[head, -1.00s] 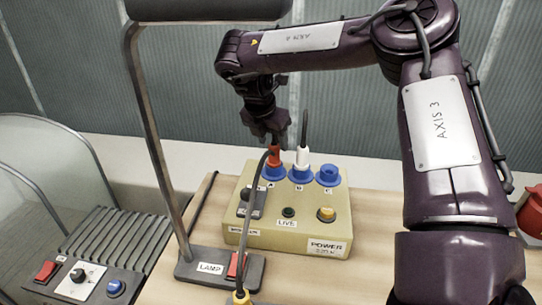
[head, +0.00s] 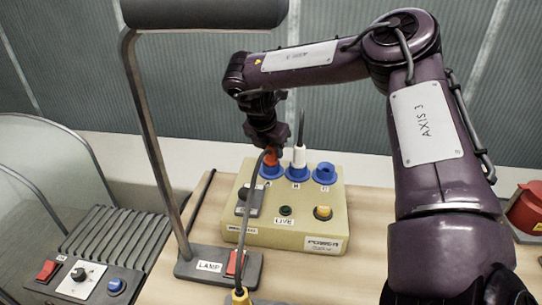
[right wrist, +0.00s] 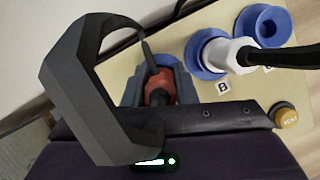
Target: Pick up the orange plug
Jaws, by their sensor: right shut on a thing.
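The orange plug (head: 270,157) stands upright in the blue socket at the left end of the row on the power box (head: 335,215). A dark cable runs from it down to the left. My right gripper (head: 267,143) is above the socket with its jaws shut on the orange plug. In the right wrist view the orange plug (right wrist: 160,88) sits between the fingers, partly hidden by the gripper body. My left gripper is not in view.
A white plug (head: 299,157) stands in socket B, close to the right of my gripper. Socket C (head: 324,173) is empty. A lamp (head: 150,130) with a tall post stands at left. A red item (head: 525,208) is at the right edge.

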